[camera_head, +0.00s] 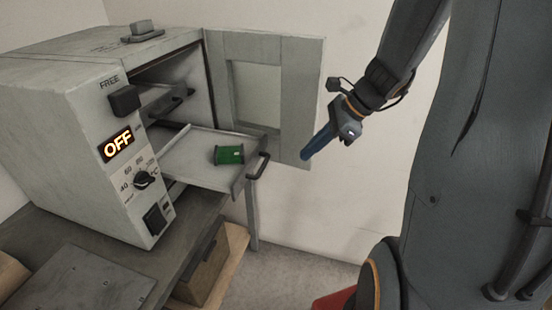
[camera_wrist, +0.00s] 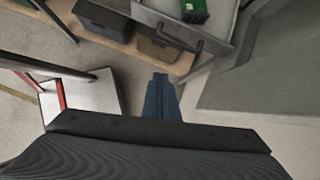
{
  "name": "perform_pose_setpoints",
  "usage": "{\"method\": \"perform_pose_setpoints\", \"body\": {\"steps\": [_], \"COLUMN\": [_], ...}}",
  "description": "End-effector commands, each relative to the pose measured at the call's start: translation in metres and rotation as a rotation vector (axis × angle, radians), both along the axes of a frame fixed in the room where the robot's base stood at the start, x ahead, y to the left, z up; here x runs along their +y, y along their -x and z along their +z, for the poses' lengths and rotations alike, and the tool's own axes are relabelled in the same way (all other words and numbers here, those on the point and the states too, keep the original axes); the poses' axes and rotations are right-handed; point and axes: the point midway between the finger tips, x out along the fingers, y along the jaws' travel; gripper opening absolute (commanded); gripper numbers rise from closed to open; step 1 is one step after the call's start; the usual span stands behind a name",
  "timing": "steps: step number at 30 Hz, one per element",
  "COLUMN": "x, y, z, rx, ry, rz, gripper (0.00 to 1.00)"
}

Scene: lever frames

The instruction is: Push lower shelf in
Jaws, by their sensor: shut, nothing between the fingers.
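The lower shelf (camera_head: 190,158) is a grey tray pulled out of a grey oven (camera_head: 60,110), whose door (camera_head: 300,90) stands wide open. A dark handle (camera_head: 259,166) is on the tray's front edge, and a green spool (camera_head: 229,155) lies on the tray. In the wrist view the tray's handle (camera_wrist: 180,40) and the green spool (camera_wrist: 194,10) show at the top. My gripper (camera_head: 307,154) has blue fingers, shut and empty, in the air to the right of the handle and apart from it. The fingers also show in the wrist view (camera_wrist: 161,82).
An upper shelf with its own handle (camera_head: 176,98) sits inside the oven. The oven stands on a dark bench (camera_head: 100,245) with bins below (camera_head: 205,265). The open door is close behind my gripper. Bare floor (camera_head: 290,270) lies below.

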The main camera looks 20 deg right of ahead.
Motion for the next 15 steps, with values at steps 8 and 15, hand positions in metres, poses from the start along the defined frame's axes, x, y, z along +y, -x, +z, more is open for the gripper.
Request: {"method": "perform_pose_setpoints", "body": {"steps": [8,15], "x": [-0.019,0.003], "y": [-0.025,-0.038], "z": [0.007,-0.023], "rx": [0.021,0.023], "ry": [-0.138,-0.136], "rz": [-0.224,-0.218], "gripper": [0.0,0.0]}}
